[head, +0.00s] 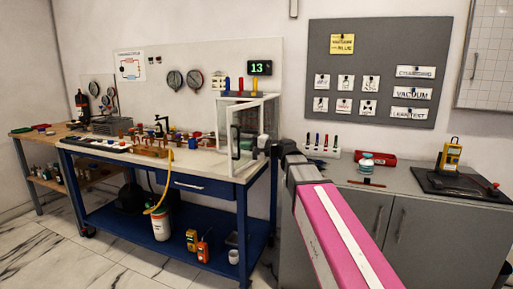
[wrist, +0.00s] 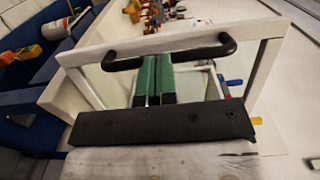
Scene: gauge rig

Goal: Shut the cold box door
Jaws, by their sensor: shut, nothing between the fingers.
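The cold box (head: 256,118) is a white-framed case with clear panes at the right end of the blue bench. Its white-framed door (head: 246,137) stands open toward the front, with a black bar handle (head: 235,142). In the wrist view the door (wrist: 262,70) fills the middle, and its handle (wrist: 185,42) runs across the top of the pane. My gripper (wrist: 156,58) has its green fingers shut and empty. The fingertips overlap the handle bar in the picture; I cannot tell whether they touch it.
The blue bench (head: 225,206) carries a manifold, hoses and small parts left of the box. A yellow hose (head: 160,185) hangs over its front. A grey cabinet (head: 415,220) stands to the right, behind my pink arm.

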